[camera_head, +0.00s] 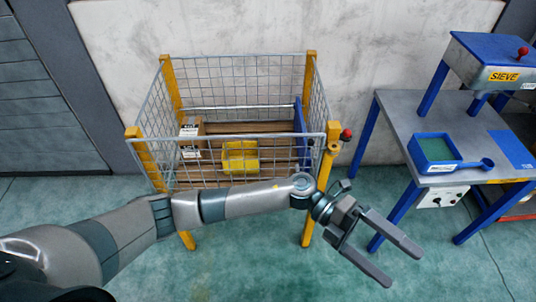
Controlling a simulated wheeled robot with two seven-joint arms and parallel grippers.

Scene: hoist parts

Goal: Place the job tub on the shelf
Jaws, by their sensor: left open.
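A yellow tub (240,157), which looks like the job tub, sits on the slatted wooden floor of a wire-mesh cage (235,67) with yellow posts. The front mesh stands between it and me. My left gripper (404,268) is open and empty, in front of and to the right of the cage, beside the table's left legs. It is well apart from the tub. My left forearm crosses in front of the cage's lower part and hides some of it. My right gripper is not in view. I cannot make out which surface is the shelf.
A red-knobbed lever (346,134) stands at the cage's front right post. A grey table (393,104) at right bears a sieve machine (493,62), a blue tray (434,152) and a scoop (487,163). Green floor lies open in front.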

